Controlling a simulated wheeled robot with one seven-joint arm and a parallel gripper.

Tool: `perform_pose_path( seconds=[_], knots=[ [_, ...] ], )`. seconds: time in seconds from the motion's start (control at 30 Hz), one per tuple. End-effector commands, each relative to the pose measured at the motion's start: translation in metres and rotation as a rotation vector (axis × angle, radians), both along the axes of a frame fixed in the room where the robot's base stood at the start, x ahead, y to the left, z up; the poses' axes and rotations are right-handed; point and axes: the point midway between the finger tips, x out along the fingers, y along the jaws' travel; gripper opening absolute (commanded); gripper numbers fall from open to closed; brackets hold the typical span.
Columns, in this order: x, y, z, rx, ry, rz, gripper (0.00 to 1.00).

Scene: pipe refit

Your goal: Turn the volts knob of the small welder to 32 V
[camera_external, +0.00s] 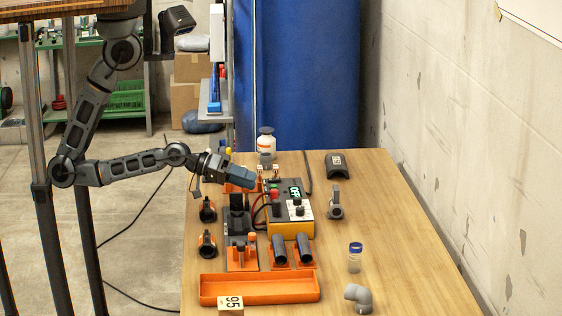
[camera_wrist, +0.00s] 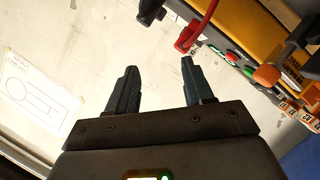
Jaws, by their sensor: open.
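The small welder (camera_external: 287,222) stands on the wooden table in the external view. It is a dark box with an orange-yellow lower part and a lit green display (camera_external: 295,189). A dark volts knob seems to be one of the knobs (camera_external: 299,209) on its pale front panel; its setting is too small to read. My gripper (camera_external: 251,181) hangs above and just left of the welder, apart from the knobs. In the wrist view my gripper (camera_wrist: 157,78) is open with nothing between its fingers. An orange-yellow housing (camera_wrist: 245,22) is at upper right there.
An orange tray (camera_external: 260,289) lies at the table's front. Orange holders with black tubes (camera_external: 279,250) stand before the welder. A grey clamp-like part (camera_external: 335,203), a jar (camera_external: 355,260) and a grey elbow (camera_external: 358,296) are right. The table's right side is mostly free.

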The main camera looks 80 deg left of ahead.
Motion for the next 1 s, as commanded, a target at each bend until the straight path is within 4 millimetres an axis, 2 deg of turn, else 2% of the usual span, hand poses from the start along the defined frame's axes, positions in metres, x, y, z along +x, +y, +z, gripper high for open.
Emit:
perform_pose_path(
  seconds=[0.03, 0.1, 0.3, 0.5, 0.6, 0.73, 0.83, 1.0],
  knots=[
    [0.018, -0.013, 0.007, -0.041, -0.002, -0.029, 0.52],
    [0.037, -0.033, 0.014, -0.099, 0.013, -0.080, 0.52],
    [0.079, -0.089, 0.035, -0.208, 0.071, -0.253, 0.52],
    [0.105, -0.137, 0.056, -0.229, 0.165, -0.444, 0.52],
    [0.112, -0.153, 0.062, -0.202, 0.225, -0.532, 0.52],
    [0.118, -0.167, 0.064, -0.133, 0.321, -0.628, 0.52],
    [0.121, -0.169, 0.061, -0.057, 0.404, -0.683, 0.52],
    [0.125, -0.155, 0.049, 0.109, 0.569, -0.729, 0.52]
  ],
)
